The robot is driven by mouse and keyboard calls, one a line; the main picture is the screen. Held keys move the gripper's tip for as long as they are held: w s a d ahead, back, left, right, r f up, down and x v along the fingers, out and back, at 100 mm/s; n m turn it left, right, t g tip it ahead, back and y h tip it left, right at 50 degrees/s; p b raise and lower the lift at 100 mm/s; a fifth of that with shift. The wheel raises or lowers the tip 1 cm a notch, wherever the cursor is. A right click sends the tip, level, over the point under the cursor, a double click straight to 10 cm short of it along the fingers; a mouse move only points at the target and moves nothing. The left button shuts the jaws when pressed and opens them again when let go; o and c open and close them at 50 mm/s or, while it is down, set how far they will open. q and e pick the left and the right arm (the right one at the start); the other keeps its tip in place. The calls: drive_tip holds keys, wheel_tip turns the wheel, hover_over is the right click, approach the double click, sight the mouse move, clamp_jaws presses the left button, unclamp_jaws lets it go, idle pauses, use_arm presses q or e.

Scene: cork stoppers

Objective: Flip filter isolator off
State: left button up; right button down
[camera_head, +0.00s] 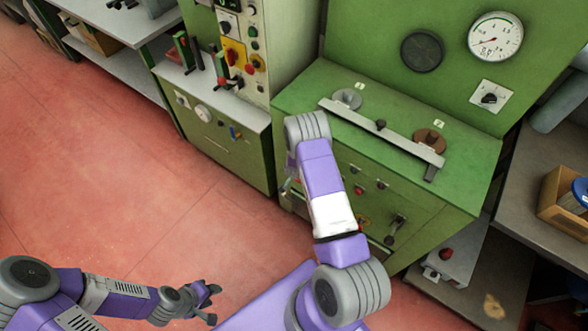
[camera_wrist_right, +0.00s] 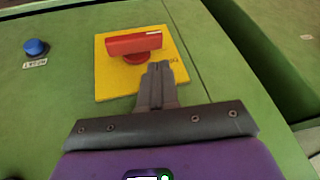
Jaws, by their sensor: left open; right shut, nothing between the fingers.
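In the right wrist view a red rotary switch handle (camera_wrist_right: 134,43) sits on a square yellow plate (camera_wrist_right: 112,82) on a green panel. The handle lies nearly level, tilted slightly, with a white mark at its right end. My right gripper (camera_wrist_right: 158,68) is shut and empty. Its fingertips are just below the handle's right half, beside the red hub; I cannot tell whether they touch. In the head view my right arm hides this gripper and the switch. My left gripper (camera_head: 213,302) is open and empty, low over the floor, away from the machines.
The green machine (camera_head: 300,85) has a ledge with a metal bar (camera_head: 380,128) and several front knobs. A blue button (camera_wrist_right: 36,47) is left of the yellow plate. A green cabinet (camera_head: 235,150) stands left, and a shelf with a cardboard box (camera_head: 552,205) right. The red floor (camera_head: 100,190) is clear.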

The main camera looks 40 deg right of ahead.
drive_tip(key=w+a+r+p, duration=0.4)
drive_tip(key=w+a+r, duration=0.2)
drive_tip(key=r, duration=0.2)
drive_tip(key=shift+w+r, duration=0.25)
drive_tip(key=shift+r, duration=0.1)
idle(0.3)
drive_tip(key=s+a+f+n+g+y, duration=0.3)
drive_tip(key=s+a, duration=0.5)
drive_tip(key=s, duration=0.6)
drive_tip(key=s+a+r+n+y, duration=0.2)
drive_tip(key=s+a+n, duration=0.1)
drive_tip(key=s+a, duration=0.4)
drive_tip(key=s+a+r+n+y, duration=0.2)
drive_tip(key=s+a+r+n, duration=0.1)
drive_tip(key=s+a, duration=0.4)
drive_tip(key=shift+s+a+n+y, duration=0.3)
drive_tip(key=shift+s+a+n, duration=0.15)
drive_tip(key=shift+a, duration=0.5)
drive_tip(key=shift+d, duration=0.1)
